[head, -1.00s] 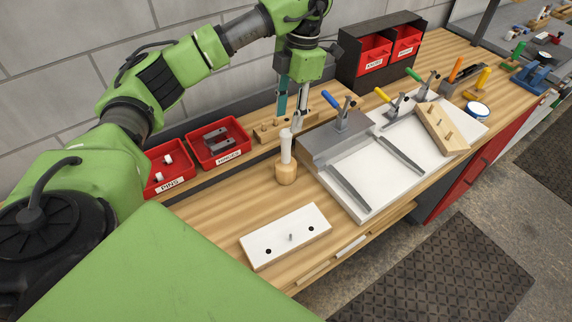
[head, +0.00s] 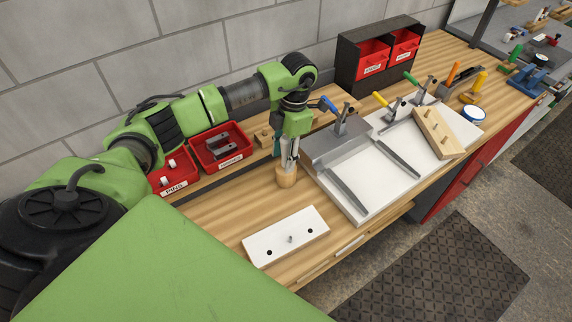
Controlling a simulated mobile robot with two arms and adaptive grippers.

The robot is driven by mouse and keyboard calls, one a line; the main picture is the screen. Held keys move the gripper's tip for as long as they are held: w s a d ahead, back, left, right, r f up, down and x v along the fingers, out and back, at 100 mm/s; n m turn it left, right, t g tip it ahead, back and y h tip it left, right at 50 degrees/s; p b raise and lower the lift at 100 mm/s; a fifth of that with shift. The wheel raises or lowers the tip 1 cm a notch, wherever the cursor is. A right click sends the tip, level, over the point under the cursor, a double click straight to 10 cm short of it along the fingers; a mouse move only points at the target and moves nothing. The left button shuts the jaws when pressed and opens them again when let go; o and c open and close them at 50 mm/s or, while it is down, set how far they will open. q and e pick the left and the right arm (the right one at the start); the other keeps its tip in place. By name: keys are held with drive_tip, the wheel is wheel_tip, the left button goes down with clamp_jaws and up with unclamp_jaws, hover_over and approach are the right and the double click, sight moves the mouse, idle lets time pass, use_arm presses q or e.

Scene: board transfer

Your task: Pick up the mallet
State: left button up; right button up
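The mallet stands upright on the wooden bench, its round wooden head (head: 286,178) down on the bench top. Its pale handle is largely hidden behind my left gripper (head: 287,157). The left gripper points down from above, with its fingers at the handle just over the head. I cannot tell whether the fingers are closed on the handle or only beside it. My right gripper is not in view.
Red bins marked PINS (head: 174,189) and HINGES (head: 222,165) stand left of the mallet. A white fixture plate (head: 368,168) with clamps is to the right.

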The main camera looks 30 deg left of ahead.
use_arm(q)
drive_tip(key=shift+f, duration=0.25)
clamp_jaws()
drive_tip(key=shift+r, duration=0.1)
